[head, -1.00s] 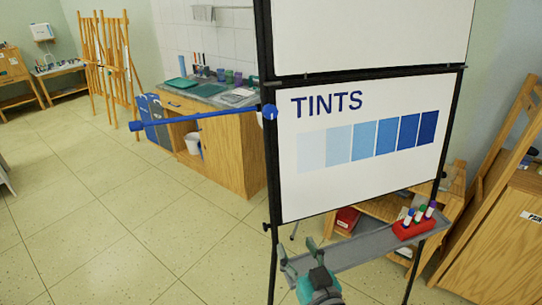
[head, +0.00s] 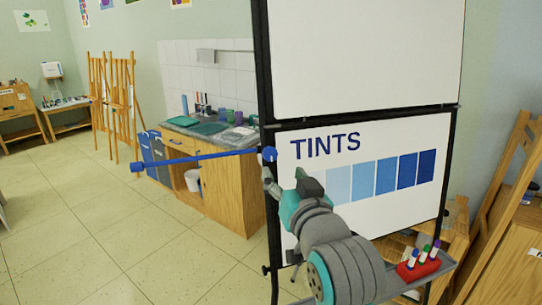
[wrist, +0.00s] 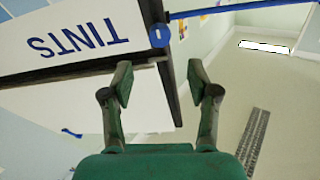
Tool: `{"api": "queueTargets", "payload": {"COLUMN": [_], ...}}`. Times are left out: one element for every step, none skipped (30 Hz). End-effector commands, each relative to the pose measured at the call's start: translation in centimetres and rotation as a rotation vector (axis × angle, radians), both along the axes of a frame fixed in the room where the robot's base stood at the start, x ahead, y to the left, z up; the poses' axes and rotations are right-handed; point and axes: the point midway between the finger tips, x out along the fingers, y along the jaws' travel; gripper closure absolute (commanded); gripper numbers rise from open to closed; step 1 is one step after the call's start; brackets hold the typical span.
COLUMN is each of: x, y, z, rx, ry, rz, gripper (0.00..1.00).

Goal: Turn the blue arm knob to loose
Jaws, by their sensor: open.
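The blue arm knob (head: 269,153) sits on the left black post of the whiteboard stand, at the inner end of a blue arm (head: 205,157). The arm reaches left to a blue end piece (head: 137,167). In the wrist view the knob (wrist: 159,36) shows a small white mark on its face; I cannot read its setting. My gripper (head: 285,174) is just below and right of the knob in the head view, in front of the board. In the wrist view my gripper (wrist: 160,76) is open and empty, and the knob lies beyond the gap between the fingertips, apart from them.
The board (head: 362,90) with "TINTS" and blue swatches stands close behind my gripper. A grey tray (head: 448,264) below holds a red holder (head: 418,266) with markers. A wooden sink counter (head: 228,195) is behind, left. The floor (head: 110,230) at left is clear.

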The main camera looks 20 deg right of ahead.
Motion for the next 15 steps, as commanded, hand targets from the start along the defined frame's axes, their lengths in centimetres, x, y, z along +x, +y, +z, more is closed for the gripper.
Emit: {"api": "queueTargets", "payload": {"x": [0.5, 0.9, 1.4, 1.9, 2.4, 3.2, 3.7, 4.3, 5.0, 5.5, 6.1, 6.7, 7.2, 7.6, 8.2], "y": [0.0, 0.0, -0.1, -0.1, -0.1, -0.2, -0.2, -0.2, -0.3, -0.3, -0.3, -0.3, -0.4, -0.4, -0.4], "z": [0.0, -0.1, -0.1, -0.1, -0.1, -0.1, -0.1, -0.1, -0.1, -0.1, -0.1, -0.1, -0.1, -0.1, -0.1], "rx": [0.000, 0.000, 0.000, 0.000, 0.000, 0.000, 0.000, 0.000, 0.000, 0.000, 0.000, -0.001, -0.001, -0.001, -0.001], "ry": [0.002, 0.003, 0.003, 0.003, 0.002, 0.003, 0.003, 0.002, 0.003, 0.003, 0.002, 0.002, 0.003, 0.002, 0.002], "rz": [-0.001, -0.001, -0.001, -0.001, 0.000, 0.000, -0.001, 0.000, -0.001, -0.001, 0.000, 0.000, -0.001, -0.001, 0.000], "gripper": [0.40, 0.40, 0.40, 0.40, 0.40, 0.40, 0.40, 0.40, 0.40, 0.40, 0.40, 0.40, 0.40, 0.40, 0.40]}}
